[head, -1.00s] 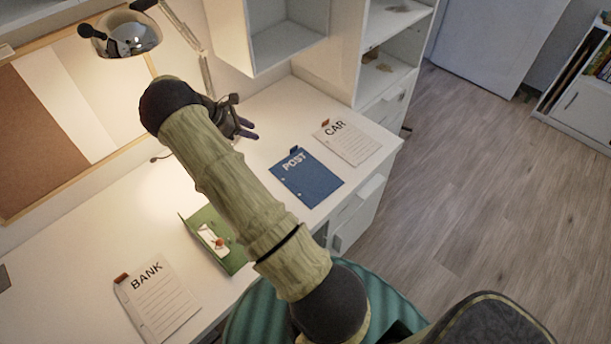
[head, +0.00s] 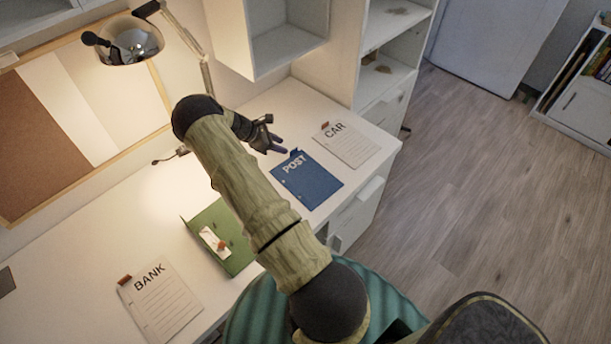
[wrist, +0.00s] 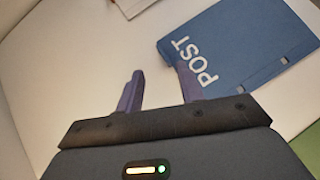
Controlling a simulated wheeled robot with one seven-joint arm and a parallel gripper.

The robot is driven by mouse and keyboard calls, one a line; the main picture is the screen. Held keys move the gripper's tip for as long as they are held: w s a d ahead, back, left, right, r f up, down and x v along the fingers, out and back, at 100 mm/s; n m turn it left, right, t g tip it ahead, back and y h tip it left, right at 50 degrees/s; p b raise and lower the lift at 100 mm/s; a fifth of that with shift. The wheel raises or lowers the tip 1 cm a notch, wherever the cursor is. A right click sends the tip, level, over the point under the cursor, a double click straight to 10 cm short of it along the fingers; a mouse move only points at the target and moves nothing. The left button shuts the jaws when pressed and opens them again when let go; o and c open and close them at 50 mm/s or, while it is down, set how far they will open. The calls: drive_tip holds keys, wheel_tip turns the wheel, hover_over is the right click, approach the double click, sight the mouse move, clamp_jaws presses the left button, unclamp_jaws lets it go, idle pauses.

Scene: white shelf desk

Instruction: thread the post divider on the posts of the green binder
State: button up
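The blue post divider (head: 308,180) lies flat on the white desk, right of the middle in the head view. It also shows in the wrist view (wrist: 245,45), with two punched slots along one edge. The green binder (head: 217,239) lies open on the desk, left of my arm; a white sheet and a reddish part show on it, but its posts are too small to make out. My gripper (wrist: 157,85) is open and empty, its purple fingers apart. In the wrist view its right finger overlaps the divider's edge near the word POST; I cannot tell whether they touch.
The car divider (head: 349,143) lies to the right of the post divider, and the bank divider (head: 160,302) lies at the desk's left front. A desk lamp (head: 130,40) stands at the back. A shelf unit (head: 385,55) borders the right back of the desk.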

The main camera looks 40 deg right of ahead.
sight(295, 149)
drive_tip(key=d, duration=0.1)
drive_tip(key=s+d+f+p, duration=0.1)
drive_tip(key=s+d+f, duration=0.1)
drive_tip(key=shift+d+f+p, duration=0.25)
drive_tip(key=shift+d+p, duration=0.05)
drive_tip(key=shift+d, duration=0.05)
drive_tip(key=shift+w+d+f, duration=0.1)
drive_tip(key=shift+f, duration=0.15)
idle(0.3)
drive_tip(key=c, duration=0.6)
clamp_jaws()
